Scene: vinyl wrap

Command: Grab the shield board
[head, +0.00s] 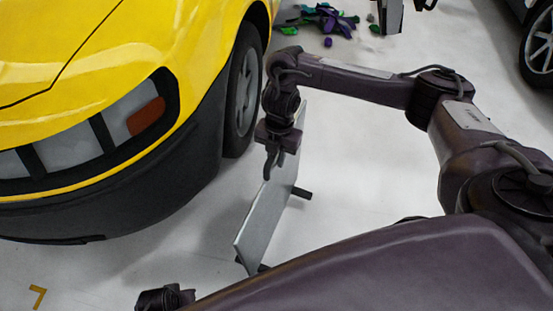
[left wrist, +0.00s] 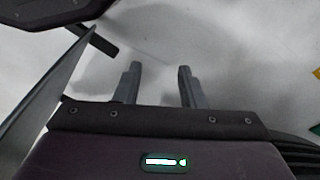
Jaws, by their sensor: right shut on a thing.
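The shield board (head: 264,222) is a thin, flat, light grey panel standing upright on the floor beside the yellow car, with dark feet at its base. My right gripper (head: 274,165) comes down from above and is shut on the board near its upper edge; the fingers partly cover it. In the left wrist view, the board (left wrist: 48,88) shows edge-on at the left. My left gripper (left wrist: 158,68) is open and empty there, with bare floor between its fingers and the board off to its left side.
The yellow car (head: 110,60) fills the left, its front wheel (head: 243,90) close to the board. Green and purple scraps (head: 325,20) lie on the floor at the back. Another car's wheel (head: 540,45) shows at the far right. The white floor right of the board is clear.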

